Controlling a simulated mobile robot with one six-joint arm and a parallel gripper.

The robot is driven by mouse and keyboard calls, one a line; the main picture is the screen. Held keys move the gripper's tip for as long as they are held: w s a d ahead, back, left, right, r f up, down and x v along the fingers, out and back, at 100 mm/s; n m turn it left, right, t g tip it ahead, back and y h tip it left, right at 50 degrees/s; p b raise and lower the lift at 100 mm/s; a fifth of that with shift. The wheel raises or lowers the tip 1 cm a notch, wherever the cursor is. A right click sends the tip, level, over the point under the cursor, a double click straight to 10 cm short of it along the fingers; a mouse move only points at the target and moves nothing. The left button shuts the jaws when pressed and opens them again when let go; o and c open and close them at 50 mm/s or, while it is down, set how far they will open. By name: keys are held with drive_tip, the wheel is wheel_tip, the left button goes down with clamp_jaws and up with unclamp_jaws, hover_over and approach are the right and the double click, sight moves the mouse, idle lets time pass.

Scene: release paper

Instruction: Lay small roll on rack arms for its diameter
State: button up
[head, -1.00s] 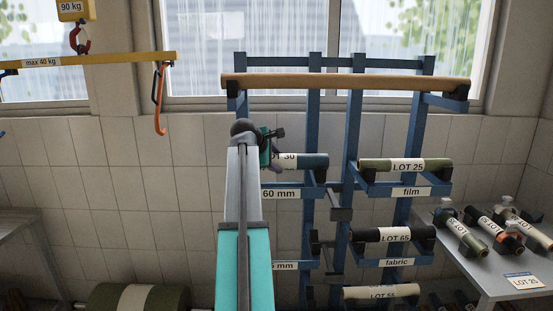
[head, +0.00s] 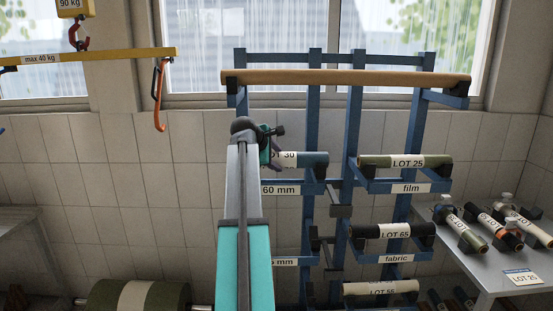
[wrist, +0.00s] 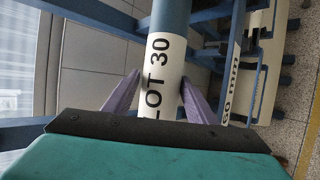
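The small blue-grey roll (head: 315,160) with a white LOT 30 label lies level at the upper left rack arms, above the 60 mm sign (head: 279,190). My arm hides its left part in the head view. My gripper (head: 272,150) is at this hidden left part. In the wrist view the roll (wrist: 172,20) passes between the two purple fingers of my gripper (wrist: 160,77), over its white label. A gap shows beside the left finger; the right fingertip appears close to or touching the roll. The 60 mm sign (wrist: 232,75) is right of the roll.
LOT 25 (head: 405,161) lies on the film arms and LOT 65 (head: 393,231) on the fabric arms. A long tan roll (head: 345,79) spans the rack top. A side table (head: 487,279) holds several small rolls. A yellow beam (head: 95,56) hangs at the upper left.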

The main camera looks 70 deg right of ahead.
drive_tip(key=o, duration=0.3)
drive_tip(key=shift+o, duration=0.2)
drive_tip(key=shift+a, duration=0.1)
drive_tip(key=b+v, duration=0.4)
drive_tip(key=v, duration=0.9)
drive_tip(key=shift+a+r+b, duration=0.25)
drive_tip(key=shift+r+b, duration=0.05)
idle(0.3)
